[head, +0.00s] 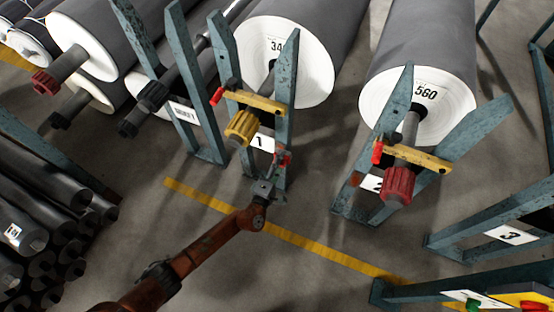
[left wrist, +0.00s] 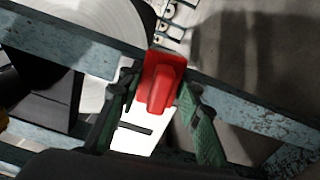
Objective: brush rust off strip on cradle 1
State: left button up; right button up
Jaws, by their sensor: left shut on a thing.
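Cradle 1 (head: 217,150) is a worn blue-green steel stand with a white "1" label (head: 261,142). It holds the yellow-ended shaft of the grey roll numbered 34-something. My left gripper (head: 274,171) is at the lower part of its right post. In the left wrist view this gripper (left wrist: 160,88) has its green-padded fingers shut on a small red block (left wrist: 162,80), likely the brush's body. Its bristles do not show. The red block also shows in the head view (head: 284,158). I cannot make out the rusty strip; the gripper may hide it. My right gripper is not in view.
A yellow bar (head: 256,102) with a red knob (head: 218,96) crosses cradle 1. Cradle 2 (head: 350,205) stands to the right, cradle 3 (head: 480,245) beyond it. Dark pipes (head: 30,200) are stacked at left. A yellow line (head: 320,250) crosses the open floor.

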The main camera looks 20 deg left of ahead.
aim_at(277, 147)
pick_arm(q)
jog(key=shift+d+r+p, duration=0.1)
jog(key=shift+r+p, duration=0.6)
jog(key=shift+r, duration=0.45)
jog(key=shift+f, duration=0.15)
jog(key=shift+a+f, duration=0.1)
jog(key=shift+a, duration=0.65)
jog(key=shift+w+a, duration=0.2)
jog(key=shift+a, duration=1.2)
